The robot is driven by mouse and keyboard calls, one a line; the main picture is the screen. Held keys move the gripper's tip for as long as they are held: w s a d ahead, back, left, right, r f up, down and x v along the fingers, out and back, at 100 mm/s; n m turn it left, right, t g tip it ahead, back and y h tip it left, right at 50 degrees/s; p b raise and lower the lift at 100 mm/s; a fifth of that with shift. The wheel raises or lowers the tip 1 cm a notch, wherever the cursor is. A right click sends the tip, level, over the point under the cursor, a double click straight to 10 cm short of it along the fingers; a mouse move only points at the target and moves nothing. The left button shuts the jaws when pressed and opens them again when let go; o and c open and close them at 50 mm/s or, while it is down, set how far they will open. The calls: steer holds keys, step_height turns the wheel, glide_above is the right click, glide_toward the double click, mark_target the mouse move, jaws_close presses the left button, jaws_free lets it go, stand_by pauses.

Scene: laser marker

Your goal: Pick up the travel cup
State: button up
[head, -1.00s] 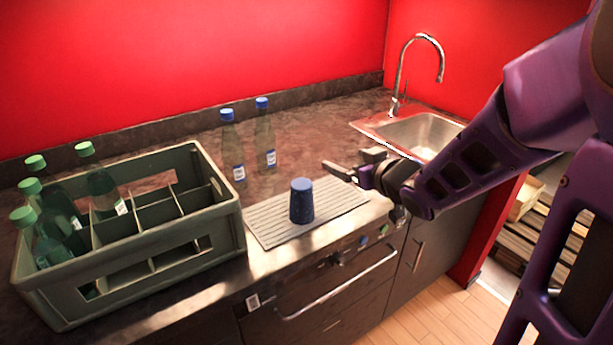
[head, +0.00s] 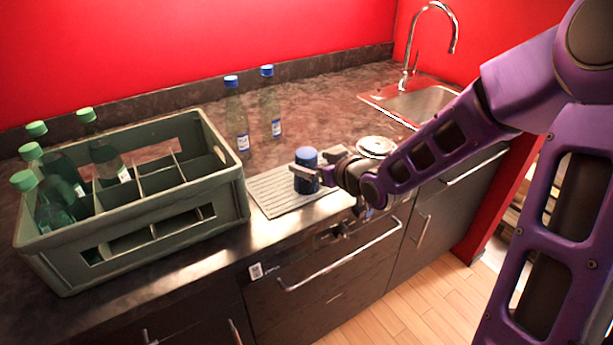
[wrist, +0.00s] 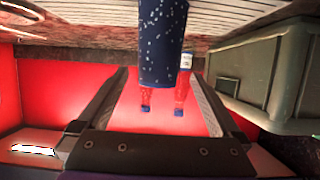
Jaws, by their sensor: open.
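The travel cup (head: 306,157) is a dark blue, speckled, tapered cup standing on the ribbed drainboard (head: 272,198) by the counter's front edge. My gripper (head: 311,175) is at the cup, coming in from the right, and a finger covers part of its body in the head view. In the wrist view, the picture is upside down and the cup (wrist: 162,45) stands in the gap between the two open fingers (wrist: 160,72). Clear space shows on both sides of it there. I cannot tell whether a finger touches it.
A green crate (head: 150,235) with several green-capped bottles stands left of the drainboard. Two clear bottles with blue caps (head: 237,120) (head: 269,105) stand behind the cup. A sink (head: 425,103) with a tall tap (head: 405,75) lies at the back right, near a red wall.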

steer(key=x, duration=0.6)
steer(key=shift+w+a+r+b, duration=0.2)
steer(key=shift+w+b, duration=0.2)
steer(key=shift+w, duration=0.05)
jaws_close()
